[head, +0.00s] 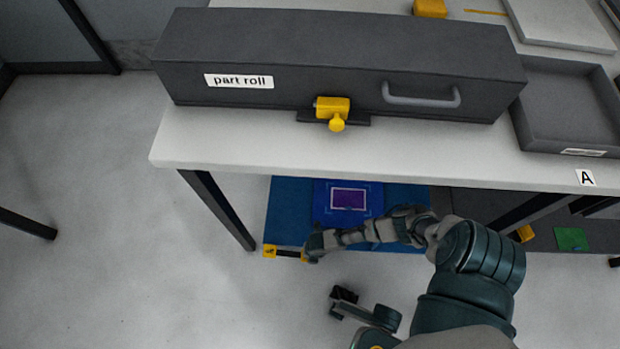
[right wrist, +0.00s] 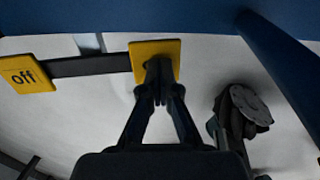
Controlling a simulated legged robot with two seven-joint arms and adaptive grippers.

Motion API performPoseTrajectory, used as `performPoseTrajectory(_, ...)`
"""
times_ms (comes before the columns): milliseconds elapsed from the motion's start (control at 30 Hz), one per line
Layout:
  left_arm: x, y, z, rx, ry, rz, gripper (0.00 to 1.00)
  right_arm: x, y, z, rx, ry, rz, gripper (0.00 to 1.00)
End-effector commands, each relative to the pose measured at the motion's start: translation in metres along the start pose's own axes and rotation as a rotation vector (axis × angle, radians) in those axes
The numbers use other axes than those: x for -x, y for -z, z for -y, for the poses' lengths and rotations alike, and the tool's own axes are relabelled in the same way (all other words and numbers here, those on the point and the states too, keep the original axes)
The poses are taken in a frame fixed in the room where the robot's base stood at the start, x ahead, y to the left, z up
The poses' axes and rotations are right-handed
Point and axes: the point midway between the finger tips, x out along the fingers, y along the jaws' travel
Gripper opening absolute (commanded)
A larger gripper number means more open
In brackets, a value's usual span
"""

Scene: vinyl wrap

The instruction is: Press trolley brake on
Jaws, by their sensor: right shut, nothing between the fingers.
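The blue trolley (head: 288,212) stands under the table. Its brake bar (right wrist: 92,66) is dark, with a yellow pad marked "off" (right wrist: 27,75) at the left end; that pad also shows small in the head view (head: 269,251). A second yellow pad (right wrist: 140,55) is at the bar's other end, its label hidden or unreadable. My right gripper (right wrist: 159,72) is shut and empty, its fingertips overlapping this second pad in the right wrist view. I cannot tell whether they touch it. In the head view my right gripper (head: 311,252) is at the trolley's near edge.
The table edge (head: 240,150) overhangs the trolley, with a table leg (head: 220,210) to the left. A dark "part roll" box (head: 300,75) with a yellow latch (head: 334,108) stands on top. A grey tray (head: 565,105) is at the right. The floor at left is clear.

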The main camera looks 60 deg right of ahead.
Motion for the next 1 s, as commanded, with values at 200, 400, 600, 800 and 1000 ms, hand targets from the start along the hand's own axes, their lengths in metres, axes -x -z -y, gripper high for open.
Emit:
performPoseTrajectory(200, 0.001, 0.001, 0.000, -0.001, -0.003, 0.000, 0.00, 0.019, 0.000, 0.004, 0.002, 0.006, 0.000, 0.00)
performPoseTrajectory(400, 0.000, 0.002, 0.000, -0.001, -0.004, -0.002, 0.00, 0.062, -0.001, 0.002, 0.003, 0.000, 0.002, 0.00)
performPoseTrajectory(600, 0.000, 0.002, 0.000, -0.001, -0.004, -0.002, 0.00, 0.100, 0.000, 0.001, 0.003, 0.000, 0.002, 0.00)
performPoseTrajectory(800, 0.000, 0.001, 0.000, -0.001, -0.005, -0.002, 0.00, 0.118, 0.000, 0.000, 0.001, 0.000, 0.002, 0.00)
performPoseTrajectory(1000, 0.000, 0.001, 0.000, -0.001, -0.005, -0.002, 0.00, 0.120, 0.000, 0.000, 0.000, 0.000, 0.002, 0.00)
